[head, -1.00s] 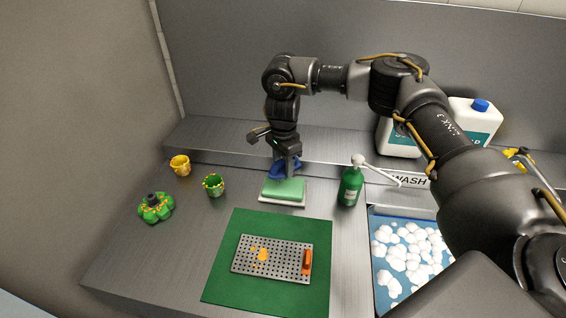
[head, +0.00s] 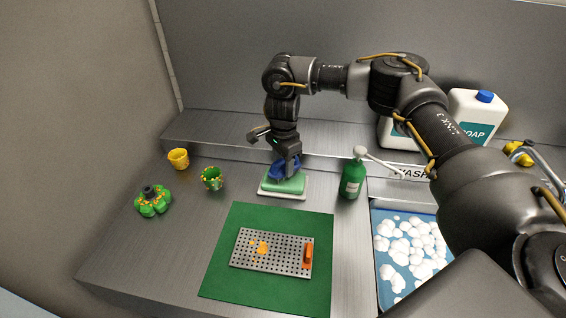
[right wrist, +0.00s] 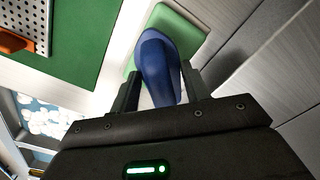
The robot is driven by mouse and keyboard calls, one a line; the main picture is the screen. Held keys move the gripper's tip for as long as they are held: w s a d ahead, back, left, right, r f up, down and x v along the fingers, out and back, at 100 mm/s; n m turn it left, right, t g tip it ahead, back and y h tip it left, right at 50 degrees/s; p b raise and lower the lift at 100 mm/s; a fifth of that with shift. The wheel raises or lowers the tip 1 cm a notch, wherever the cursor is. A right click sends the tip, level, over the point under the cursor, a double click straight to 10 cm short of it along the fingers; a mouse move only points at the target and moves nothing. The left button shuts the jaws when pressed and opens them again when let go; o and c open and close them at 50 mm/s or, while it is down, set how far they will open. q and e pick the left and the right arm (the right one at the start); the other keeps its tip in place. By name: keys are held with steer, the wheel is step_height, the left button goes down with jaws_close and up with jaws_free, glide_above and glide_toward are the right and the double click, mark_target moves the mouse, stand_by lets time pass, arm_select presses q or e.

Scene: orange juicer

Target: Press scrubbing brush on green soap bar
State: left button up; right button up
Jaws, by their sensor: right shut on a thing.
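The green soap bar (head: 291,185) lies on a white dish (head: 284,194) at the back of the counter. The blue scrubbing brush (head: 284,170) is in my right gripper (head: 286,160), right over the soap and seemingly touching its top. In the right wrist view the blue brush (right wrist: 156,65) sits between the two fingers of my right gripper (right wrist: 158,88), with the green soap bar (right wrist: 180,25) behind it. The brush's underside is hidden. My left gripper is not in view.
A green bottle (head: 351,180) with a white pump stands right of the soap. A green mat (head: 222,270) with a perforated tray (head: 270,262) lies in front. A foamy basin (head: 382,262) is at right.

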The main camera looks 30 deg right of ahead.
mark_target(282, 160)
steer(key=shift+f, duration=0.55)
stand_by(1.4)
steer(key=shift+r, duration=0.15)
step_height(282, 160, up, 7)
steer(key=p, duration=0.6)
stand_by(0.4)
steer(key=shift+a, duration=0.2)
steer(key=s+a+f+n+b, duration=0.1)
steer(key=s+a+n+b, duration=0.1)
steer(key=s, duration=0.5)
steer(key=s+a+n+b, duration=0.3)
steer(key=s+a+n, duration=0.1)
steer(key=s, duration=0.3)
steer(key=shift+f+b, duration=0.3)
steer(key=shift+f, duration=0.1)
